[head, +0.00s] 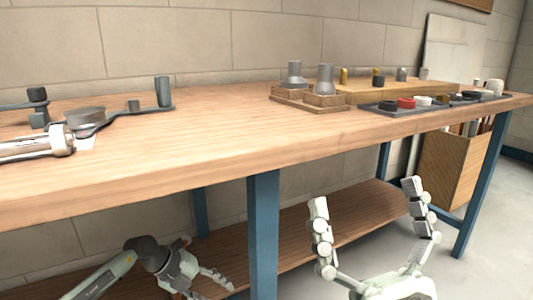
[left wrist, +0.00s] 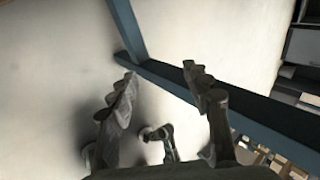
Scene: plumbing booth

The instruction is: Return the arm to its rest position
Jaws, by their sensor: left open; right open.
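My right gripper (head: 365,194) is at the lower right of the head view, in front of the bench and below its top. Its two fingers stand up wide apart with nothing between them. My left gripper (head: 210,264) is at the lower left of the head view, below the bench top. Its fingers also show in the left wrist view (left wrist: 160,74), spread apart with no object held. They point toward a pale surface and a blue beam (left wrist: 240,105). The gap between the left gripper and the bench frame cannot be judged exactly.
The wooden bench top (head: 200,150) stands above both grippers, with a blue leg (head: 264,230) between them and a lower shelf (head: 335,225) behind. A wooden block with grey fittings (head: 308,99), a dark tray (head: 385,111) and a clamp-like tool (head: 85,117) are on top.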

